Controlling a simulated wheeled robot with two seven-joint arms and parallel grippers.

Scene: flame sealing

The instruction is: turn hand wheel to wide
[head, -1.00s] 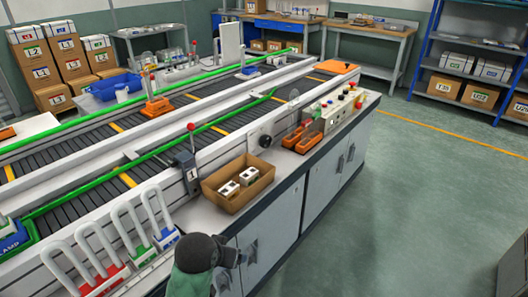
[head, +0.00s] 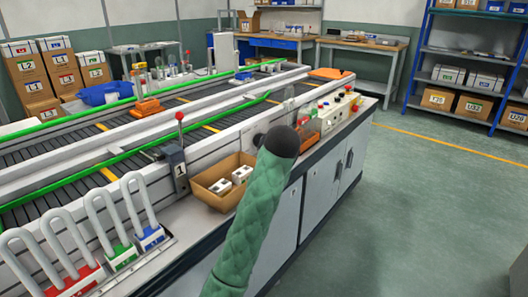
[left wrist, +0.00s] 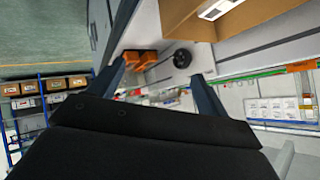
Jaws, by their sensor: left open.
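The hand wheel (head: 257,140) is a small dark round knob on the pale side of the conveyor, partly covered by my left arm in the head view. In the left wrist view the hand wheel (left wrist: 182,58) shows whole, as a black disc beyond and between my fingers. My left gripper (left wrist: 160,70) is open and empty, its two fingers spread and apart from the wheel. In the head view my green-sleeved left arm reaches up and its black end hides the gripper. I cannot read any setting mark at the wheel. My right gripper is not in view.
A cardboard box (head: 207,196) with white parts stands left of my arm. Orange holders (head: 310,130) and a control panel (head: 338,113) with buttons lie beyond it. A red-knobbed lever (head: 180,135) rises at the conveyor. Open floor lies to the right.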

